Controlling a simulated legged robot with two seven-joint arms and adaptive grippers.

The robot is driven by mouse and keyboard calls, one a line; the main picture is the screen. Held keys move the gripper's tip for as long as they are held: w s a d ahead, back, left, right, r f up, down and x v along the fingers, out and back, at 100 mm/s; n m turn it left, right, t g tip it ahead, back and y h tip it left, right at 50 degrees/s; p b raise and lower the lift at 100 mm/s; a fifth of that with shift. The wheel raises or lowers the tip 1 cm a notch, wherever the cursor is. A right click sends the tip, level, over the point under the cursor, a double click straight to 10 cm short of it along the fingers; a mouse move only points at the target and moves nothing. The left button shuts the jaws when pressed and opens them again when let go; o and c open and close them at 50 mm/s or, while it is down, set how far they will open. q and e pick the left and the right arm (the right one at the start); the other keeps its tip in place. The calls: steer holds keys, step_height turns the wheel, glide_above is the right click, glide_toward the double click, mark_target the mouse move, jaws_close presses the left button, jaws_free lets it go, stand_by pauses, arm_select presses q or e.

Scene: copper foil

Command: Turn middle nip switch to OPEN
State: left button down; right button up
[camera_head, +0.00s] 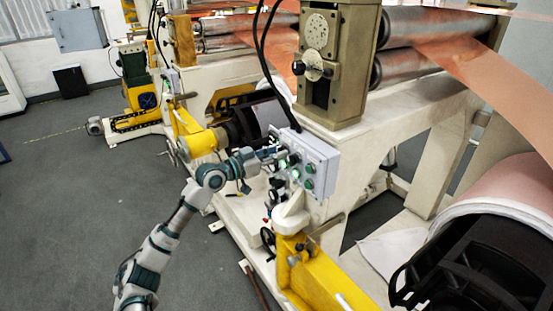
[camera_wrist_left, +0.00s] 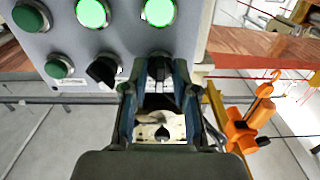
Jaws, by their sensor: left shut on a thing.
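The grey control box (camera_head: 318,160) is on the machine's side in the head view, with lit green buttons and dark knobs on its face. My left gripper (camera_head: 268,154) reaches its panel from the left. In the left wrist view, the panel (camera_wrist_left: 125,40) fills the top left. My left gripper (camera_wrist_left: 158,85) is shut on a black switch knob (camera_wrist_left: 159,67), with a finger on each side. The knob's lower part is hidden between the fingers, and I cannot read its label or setting. Another black knob (camera_wrist_left: 103,70) sits just left of the fingers. My right gripper is not in view.
Two lit green buttons (camera_wrist_left: 92,13) and dark green buttons (camera_wrist_left: 58,67) are close to the fingers. A yellow machine arm (camera_head: 325,280) stands below the box. Black cables (camera_head: 262,50) hang above it. Grey floor (camera_head: 80,190) is open at the left.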

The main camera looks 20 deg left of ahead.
arm_select(q)
steer(key=m+b, duration=0.2)
steer(key=m, duration=0.3)
steer(key=shift+a, duration=0.1)
steer(key=shift+m, duration=0.3)
stand_by(0.4)
steer(key=c, duration=1.3)
jaws_free()
steer(key=shift+o, duration=0.2)
steer(key=shift+s+a, duration=0.1)
steer(key=shift+a, duration=0.1)
steer(key=v, duration=1.1)
steer(key=shift+s+a, duration=0.25)
steer(key=shift+f, duration=0.15)
